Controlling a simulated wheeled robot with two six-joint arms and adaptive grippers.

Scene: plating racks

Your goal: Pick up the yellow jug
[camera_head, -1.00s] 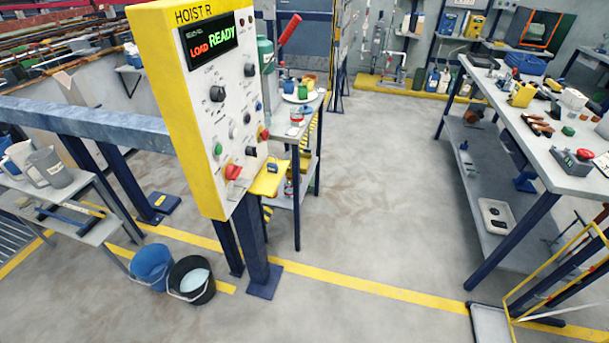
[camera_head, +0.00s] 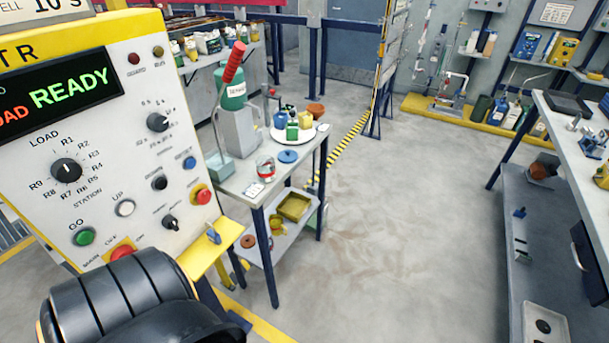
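A small yellow vessel (camera_head: 305,120), which looks like the yellow jug, stands on a round white tray (camera_head: 310,136) on the grey side table. A small blue vessel (camera_head: 280,118) and a green one (camera_head: 292,132) stand close beside it on the left, partly overlapping it. A black rounded part of my own arm shows at the bottom left, in front of the hoist panel. Neither of my grippers is in view.
The hoist control panel (camera_head: 130,165) fills the left. The side table (camera_head: 236,180) also carries a green-topped dispenser (camera_head: 232,95) with a red handle, a can (camera_head: 265,168) and a blue disc (camera_head: 288,156). A workbench (camera_head: 575,130) stands at right. The floor between is clear.

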